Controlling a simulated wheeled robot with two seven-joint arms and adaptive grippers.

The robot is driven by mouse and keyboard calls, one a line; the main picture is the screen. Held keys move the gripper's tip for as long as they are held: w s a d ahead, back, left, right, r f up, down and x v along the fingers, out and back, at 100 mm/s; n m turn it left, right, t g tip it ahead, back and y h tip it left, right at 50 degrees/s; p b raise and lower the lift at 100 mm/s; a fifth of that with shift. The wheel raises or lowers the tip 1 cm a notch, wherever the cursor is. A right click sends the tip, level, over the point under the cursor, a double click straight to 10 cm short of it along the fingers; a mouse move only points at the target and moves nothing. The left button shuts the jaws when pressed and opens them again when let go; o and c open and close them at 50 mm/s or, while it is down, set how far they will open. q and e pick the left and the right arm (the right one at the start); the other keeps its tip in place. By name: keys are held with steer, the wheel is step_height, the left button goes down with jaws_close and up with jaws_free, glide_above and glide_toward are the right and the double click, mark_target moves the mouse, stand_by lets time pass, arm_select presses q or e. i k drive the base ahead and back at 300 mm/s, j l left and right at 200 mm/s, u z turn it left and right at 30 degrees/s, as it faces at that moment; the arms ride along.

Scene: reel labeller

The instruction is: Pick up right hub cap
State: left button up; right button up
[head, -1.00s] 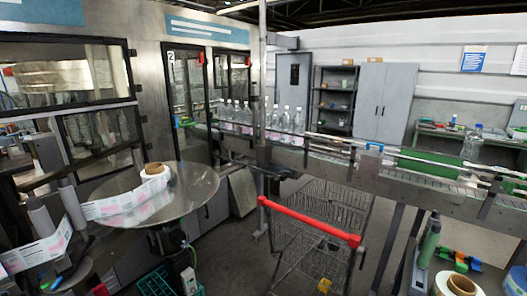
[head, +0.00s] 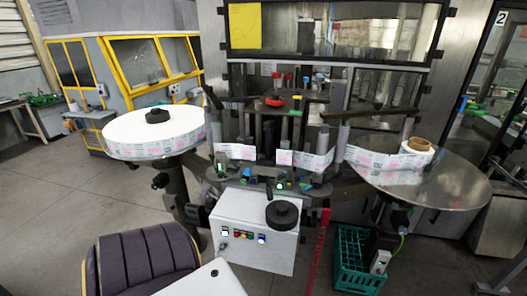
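A black round hub cap (head: 283,213) lies on top of the white control box (head: 255,240) in the middle of the labeller. On the right, a clear reel disc (head: 455,188) carries a label roll with a bare cardboard core (head: 417,146), with no cap on it. On the left, a full white label reel (head: 185,128) has a black hub cap (head: 156,116) at its centre. Neither of my grippers is in view.
A dark padded seat back (head: 145,265) stands at the front left, with a white surface (head: 205,280) beside it. A green crate (head: 355,260) is on the floor below the right disc. A yellow-framed machine (head: 150,60) stands behind left. Floor is open at left.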

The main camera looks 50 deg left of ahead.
mark_target(281, 215)
steer(key=u, duration=1.55)
